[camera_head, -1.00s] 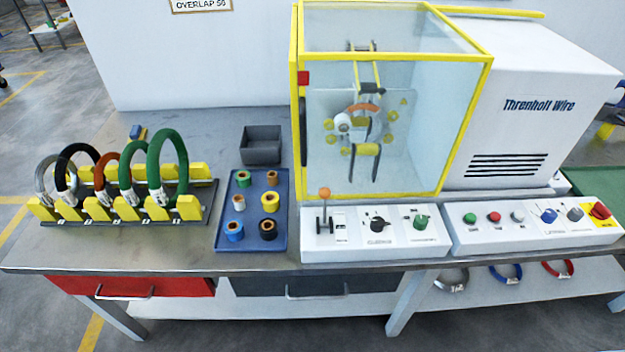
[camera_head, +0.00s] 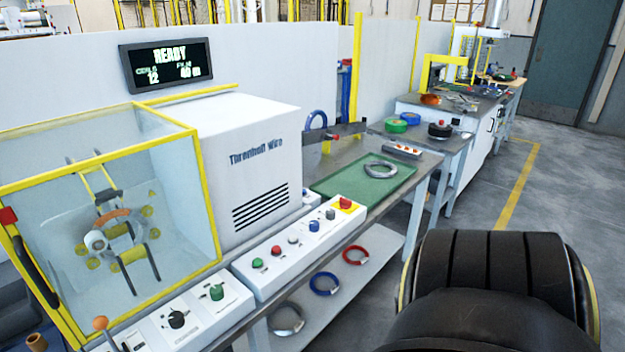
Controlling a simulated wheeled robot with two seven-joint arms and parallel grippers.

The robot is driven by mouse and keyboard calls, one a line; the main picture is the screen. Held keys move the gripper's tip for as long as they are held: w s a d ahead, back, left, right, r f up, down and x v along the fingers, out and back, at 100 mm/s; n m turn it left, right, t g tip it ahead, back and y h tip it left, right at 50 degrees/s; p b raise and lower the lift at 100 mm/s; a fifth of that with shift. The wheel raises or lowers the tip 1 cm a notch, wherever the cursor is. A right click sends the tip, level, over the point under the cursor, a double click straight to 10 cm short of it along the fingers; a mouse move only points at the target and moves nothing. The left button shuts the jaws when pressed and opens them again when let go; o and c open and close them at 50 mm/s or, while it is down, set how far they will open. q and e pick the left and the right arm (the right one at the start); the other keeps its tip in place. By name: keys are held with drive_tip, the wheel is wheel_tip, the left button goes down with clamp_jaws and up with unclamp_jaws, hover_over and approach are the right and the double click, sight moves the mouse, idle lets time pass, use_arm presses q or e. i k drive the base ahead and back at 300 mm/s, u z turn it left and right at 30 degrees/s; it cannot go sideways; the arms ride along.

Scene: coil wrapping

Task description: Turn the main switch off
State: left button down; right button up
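A large black rounded part at the lower right seems to be my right arm. It is well to the right of the panel. Neither gripper's fingers show.
The clear guard box (camera_head: 180,190) with yellow edges stands at left beside the white machine housing (camera_head: 250,120). A green mat (camera_head: 385,190) with a grey coil (camera_head: 380,170) lies beyond the panel. A lit display (camera_head: 168,62) reads READY. Grey floor is open at right.

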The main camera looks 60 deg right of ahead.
sight(345, 203)
drive_tip(key=u, duration=0.25)
drive_tip(key=k, duration=0.25)
drive_tip(key=z, duration=0.9)
drive_tip(key=i, duration=0.35)
drive_tip(key=z, duration=1.3)
